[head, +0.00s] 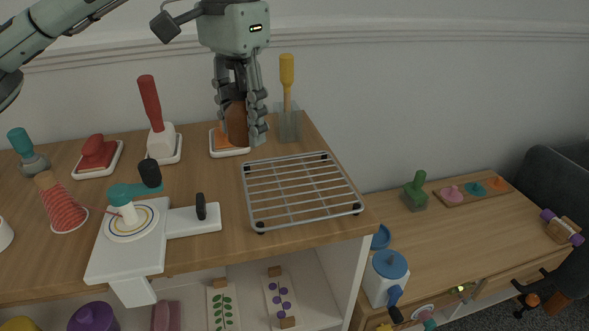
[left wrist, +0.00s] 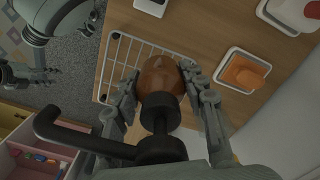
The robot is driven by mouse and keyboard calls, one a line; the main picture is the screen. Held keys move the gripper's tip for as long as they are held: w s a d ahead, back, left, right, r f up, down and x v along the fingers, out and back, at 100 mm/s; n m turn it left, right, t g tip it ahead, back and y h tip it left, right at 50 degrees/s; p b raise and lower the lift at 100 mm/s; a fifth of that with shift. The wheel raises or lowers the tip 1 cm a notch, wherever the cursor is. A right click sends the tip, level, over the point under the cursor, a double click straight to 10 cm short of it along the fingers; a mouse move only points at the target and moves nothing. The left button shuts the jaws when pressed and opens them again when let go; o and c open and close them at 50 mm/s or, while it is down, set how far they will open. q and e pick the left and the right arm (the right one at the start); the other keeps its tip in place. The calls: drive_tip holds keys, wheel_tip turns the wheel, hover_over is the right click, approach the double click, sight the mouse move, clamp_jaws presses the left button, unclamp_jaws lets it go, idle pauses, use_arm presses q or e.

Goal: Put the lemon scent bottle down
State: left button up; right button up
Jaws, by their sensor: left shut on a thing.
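My left gripper (head: 243,120) comes down from above at the back of the wooden counter. It is shut on a brown bottle, taken as the lemon scent bottle (head: 237,124), which looks upright. In the left wrist view the amber bottle (left wrist: 158,78) shows a black collar and a long black spout, with a finger on each side. In the head view the bottle hides part of an orange block on a white tray (head: 229,154). I cannot tell whether its base touches anything.
A wire rack (head: 300,190) stands right of the bottle, near the counter's right edge. A clear holder with a yellow-handled tool (head: 287,80) is close on the right. A red-handled tool (head: 150,103) stands left. Bare wood shows between the tray and the white board (head: 125,262).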

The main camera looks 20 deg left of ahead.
use_arm(q)
hover_over(296, 184)
wheel_tip(296, 184, down, 5)
drive_tip(key=shift+r, duration=0.2)
drive_tip(key=shift+f, duration=2)
use_arm(e)
drive_tip(key=shift+s+d+f+g, duration=0.2)
drive_tip(key=shift+s+d+g, duration=0.3)
drive_tip(key=shift+s+d, duration=0.15)
drive_tip(key=shift+w+a, duration=0.1)
drive_tip(key=shift+a, duration=0.15)
use_arm(q)
drive_tip(key=shift+f, duration=0.15)
use_arm(e)
drive_tip(key=shift+w+a+r+t, duration=0.1)
drive_tip(key=shift+w+a+t, duration=0.25)
drive_tip(key=shift+t, duration=0.05)
use_arm(q)
drive_tip(key=o, duration=1.2)
use_arm(e)
drive_tip(key=shift+w+r, duration=0.1)
drive_tip(key=shift+w, duration=0.05)
use_arm(q)
drive_tip(key=shift+o, duration=0.2)
